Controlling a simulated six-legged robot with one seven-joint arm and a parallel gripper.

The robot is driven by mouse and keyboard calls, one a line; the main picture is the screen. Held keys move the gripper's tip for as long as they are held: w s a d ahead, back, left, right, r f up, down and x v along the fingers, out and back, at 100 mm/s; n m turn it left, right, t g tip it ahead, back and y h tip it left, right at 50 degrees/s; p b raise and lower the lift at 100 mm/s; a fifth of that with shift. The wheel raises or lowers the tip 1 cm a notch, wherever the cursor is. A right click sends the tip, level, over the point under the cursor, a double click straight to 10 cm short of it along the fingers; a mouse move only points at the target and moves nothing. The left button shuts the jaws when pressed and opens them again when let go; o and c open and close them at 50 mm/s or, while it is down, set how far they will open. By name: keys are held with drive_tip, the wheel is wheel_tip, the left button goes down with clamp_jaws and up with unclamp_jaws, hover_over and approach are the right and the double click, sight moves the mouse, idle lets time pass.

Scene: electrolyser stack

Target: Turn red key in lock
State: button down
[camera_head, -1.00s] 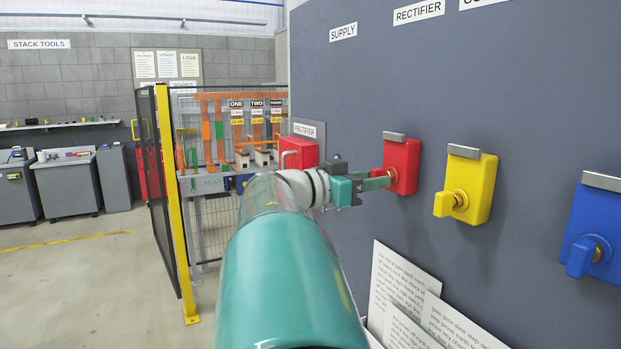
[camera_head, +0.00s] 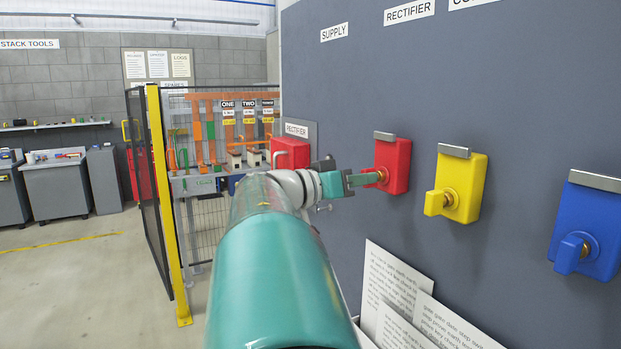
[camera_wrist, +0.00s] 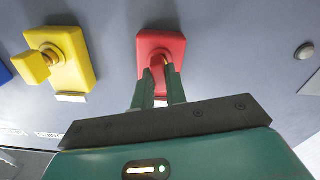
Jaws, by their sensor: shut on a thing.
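The red lock (camera_head: 394,164) is a red block on the grey panel, under the label SUPPLY. It also shows at the top middle of the wrist view (camera_wrist: 172,52). My gripper (camera_head: 376,178) reaches it from the left, its green fingers (camera_wrist: 158,84) against the front of the lock. The fingers are shut on the red key, which they mostly hide; a little red and a brass-coloured collar show between and beside the fingertips. I cannot tell the key's exact angle.
A yellow lock (camera_head: 463,184) with a yellow key and a blue lock (camera_head: 590,230) with a blue key are to the right on the panel. White printed sheets (camera_head: 400,300) stand below. A yellow post (camera_head: 165,200) and mesh fence stand left; open floor lies beyond.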

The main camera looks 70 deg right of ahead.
drive_tip(key=shift+n, duration=1.7)
drive_tip(key=shift+n, duration=1.7)
drive_tip(key=shift+n, duration=1.7)
drive_tip(key=shift+n, duration=1.8)
